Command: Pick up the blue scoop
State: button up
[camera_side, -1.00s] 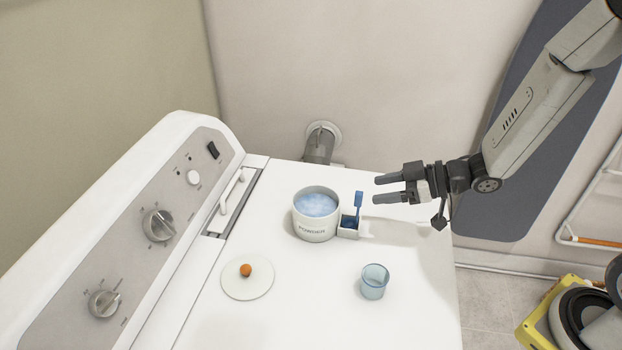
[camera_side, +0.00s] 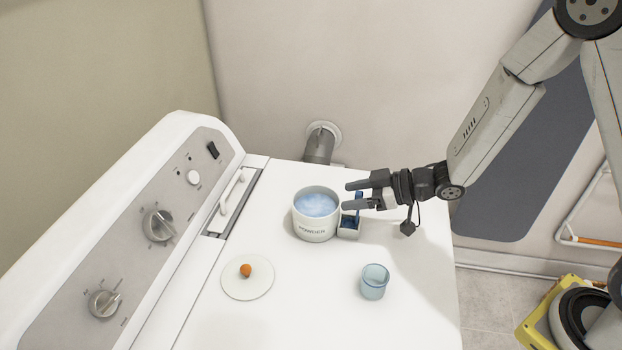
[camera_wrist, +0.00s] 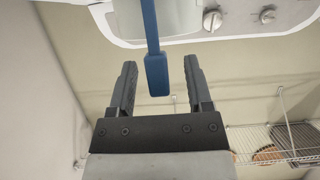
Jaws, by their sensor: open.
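In the wrist view the blue scoop handle (camera_wrist: 157,72) hangs between the two fingers of my gripper (camera_wrist: 157,72), with a gap on both sides. The jaws are open.
A clear blue cup (camera_side: 374,283) stands at the right front of the white machine top (camera_side: 320,310). A round white lid (camera_side: 247,285) with an orange knob lies at the left. The control panel (camera_side: 140,245) rises on the left. The top between cup and lid is clear.

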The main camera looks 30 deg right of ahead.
jog(key=shift+x, duration=0.75)
grip_shut()
